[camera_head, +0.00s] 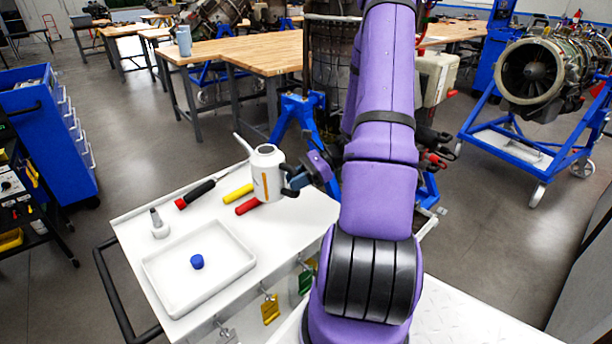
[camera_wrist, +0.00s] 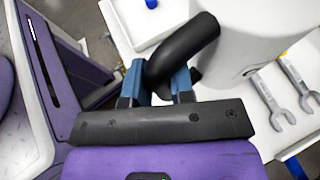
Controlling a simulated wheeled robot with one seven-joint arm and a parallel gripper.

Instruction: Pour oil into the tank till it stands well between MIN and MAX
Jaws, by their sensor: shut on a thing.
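A white oil can (camera_head: 268,172) with a thin spout pointing up and left is over the back right part of the white cart top; I cannot tell whether it touches the top. My gripper (camera_head: 296,178) is shut on the can's black handle. In the wrist view the curved handle (camera_wrist: 187,48) passes between the blue fingers of my gripper (camera_wrist: 160,80), and the white can body (camera_wrist: 245,35) is beyond. A cream box (camera_head: 436,76) on the engine behind my arm may be the tank; no MIN or MAX marks can be made out, and my arm hides part of it.
The white cart (camera_head: 190,200) holds a shallow tray (camera_head: 225,270) with a blue cap (camera_head: 197,261), a small grey nozzle-like piece (camera_head: 159,224) and hand tools (camera_head: 195,193). Wrenches (camera_wrist: 273,100) show beside the can. A blue engine stand (camera_head: 300,118) stands behind the cart.

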